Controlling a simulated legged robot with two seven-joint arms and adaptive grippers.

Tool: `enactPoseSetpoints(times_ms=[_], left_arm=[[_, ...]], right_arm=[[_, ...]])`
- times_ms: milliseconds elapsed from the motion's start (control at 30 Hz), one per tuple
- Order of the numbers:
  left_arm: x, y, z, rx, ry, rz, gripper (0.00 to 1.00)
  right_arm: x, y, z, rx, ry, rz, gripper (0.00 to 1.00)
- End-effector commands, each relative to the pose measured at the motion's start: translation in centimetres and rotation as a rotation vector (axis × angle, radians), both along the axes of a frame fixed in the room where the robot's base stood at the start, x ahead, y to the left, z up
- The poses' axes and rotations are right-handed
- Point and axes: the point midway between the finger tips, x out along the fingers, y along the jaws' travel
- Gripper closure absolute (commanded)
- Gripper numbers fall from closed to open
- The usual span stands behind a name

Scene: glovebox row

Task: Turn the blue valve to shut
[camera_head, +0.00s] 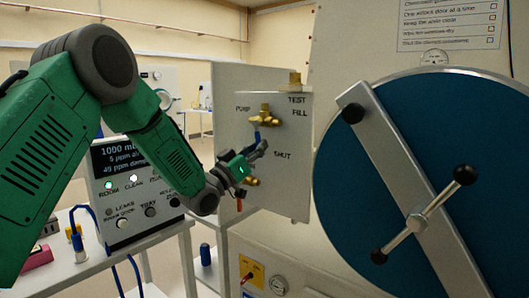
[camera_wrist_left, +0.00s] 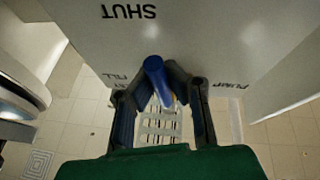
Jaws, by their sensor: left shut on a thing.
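The blue valve is a brass body (camera_head: 265,116) with a blue handle (camera_head: 257,135), on a pale panel (camera_head: 290,190) marked PUMP, FILL, TEST and SHUT. The handle hangs down from the brass body, and its lower part is hidden by my fingers. My left gripper (camera_head: 261,150) reaches the panel from the left, just under the brass body and left of the SHUT label. In the left wrist view the blue handle (camera_wrist_left: 156,78) stands between my two fingertips (camera_wrist_left: 162,92), which are shut on it. My right gripper is in neither view.
A second brass valve (camera_head: 250,181) with a red handle (camera_head: 239,204) sits lower on the panel, close under my gripper. A large round blue door (camera_head: 345,205) with a grey bar is on the right. A display box (camera_head: 128,190) stands on a bench at the left.

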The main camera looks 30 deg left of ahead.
Motion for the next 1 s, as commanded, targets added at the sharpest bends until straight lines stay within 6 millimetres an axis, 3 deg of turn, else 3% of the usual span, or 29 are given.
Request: enactPoseSetpoints(times_ms=[300, 867, 967, 1000], left_arm=[[0.07, 0.90, 0.10, 0.131, -0.015, 0.002, 1.00], [0.07, 1.02, 0.12, 0.160, -0.017, 0.001, 1.00], [0.07, 1.02, 0.11, 0.160, -0.017, 0.001, 0.67], [0.08, 1.01, 0.09, 0.160, -0.016, 0.001, 0.67]], right_arm=[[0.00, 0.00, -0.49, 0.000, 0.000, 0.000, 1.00], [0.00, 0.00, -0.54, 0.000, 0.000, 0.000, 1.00], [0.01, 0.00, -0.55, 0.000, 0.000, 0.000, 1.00], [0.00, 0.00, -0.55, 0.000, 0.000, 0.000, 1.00]])
